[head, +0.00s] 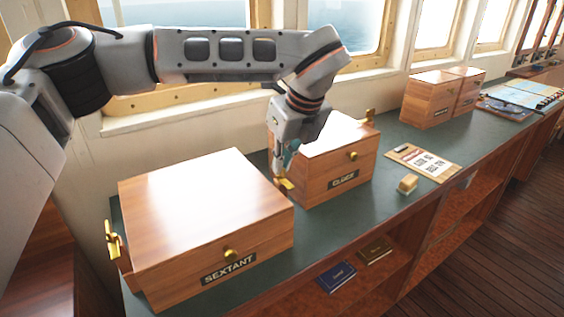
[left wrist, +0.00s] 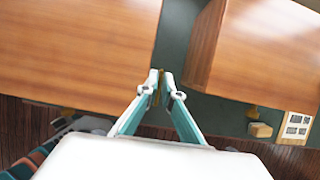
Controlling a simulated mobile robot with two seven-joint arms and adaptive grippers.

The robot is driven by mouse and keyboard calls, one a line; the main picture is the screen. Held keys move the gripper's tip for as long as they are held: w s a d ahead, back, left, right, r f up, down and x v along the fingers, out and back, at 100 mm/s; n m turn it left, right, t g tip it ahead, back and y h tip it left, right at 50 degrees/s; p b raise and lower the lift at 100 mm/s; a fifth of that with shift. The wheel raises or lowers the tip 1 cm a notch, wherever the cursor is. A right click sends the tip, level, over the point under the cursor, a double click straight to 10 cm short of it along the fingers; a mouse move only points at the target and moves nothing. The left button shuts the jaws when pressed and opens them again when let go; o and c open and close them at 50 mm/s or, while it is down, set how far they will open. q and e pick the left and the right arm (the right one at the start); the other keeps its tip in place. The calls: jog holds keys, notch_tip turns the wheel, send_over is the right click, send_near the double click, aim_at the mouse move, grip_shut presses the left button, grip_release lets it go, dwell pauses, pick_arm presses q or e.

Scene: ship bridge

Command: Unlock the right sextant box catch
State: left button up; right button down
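The wooden sextant box (head: 205,210) stands closed at the front left of the green counter, and its lid also shows in the left wrist view (left wrist: 75,50). Its brass left catch (head: 112,240) sits on its left side. The brass right catch (head: 286,184) shows at its right side, in the gap by the second box. My left gripper (head: 279,172) points down into this gap. In the left wrist view its fingertips (left wrist: 160,88) are close together, with a thin strip of brass between them; the fingers partly hide the catch. My right gripper is not in view.
A second labelled wooden box (head: 340,165) stands just right of the gap, with a brass catch (head: 370,116) on its far side. A clipboard (head: 425,162) and a small wooden block (head: 407,184) lie further right. More boxes (head: 430,98) stand beyond. Windows line the wall behind.

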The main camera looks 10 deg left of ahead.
pick_arm(q)
jog(key=shift+o, duration=1)
jog(key=shift+r, duration=0.1)
jog(key=v, duration=1.2)
jog(key=shift+a, duration=0.1)
